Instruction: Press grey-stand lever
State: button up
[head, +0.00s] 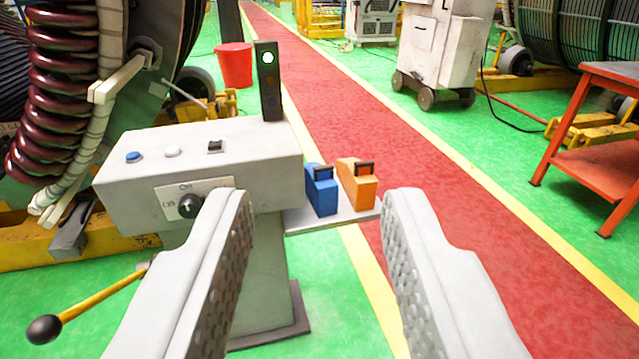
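The grey stand (200,165) stands at left centre, with a box-shaped head on a post. Its lever (93,306) is a yellow rod with a black ball knob, sticking out low to the left from the stand's side. My gripper (325,200) is open and empty, its two pale fingers with dotted pads wide apart in front of the stand. The left finger covers part of the stand's front and post, and lies to the right of the lever. Neither finger visibly touches the lever.
The stand carries a blue button (134,157), a white button (173,152), a black switch (216,146), a knob (190,206) and a signal light (268,80) lit white. A side shelf holds blue (322,190) and orange (357,184) blocks. A red table (610,75) stands right.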

aim_at(45, 329)
jog(key=i+l, duration=0.15)
jog(key=l, duration=0.2)
jog(key=i+l, duration=0.1)
jog(key=l, duration=0.25)
jog(key=i+l+u, duration=0.25)
jog(key=l+u, duration=0.3)
jog(key=l, duration=0.2)
jog(key=l+u, duration=0.25)
jog(key=l, duration=0.15)
jog(key=u, duration=1.2)
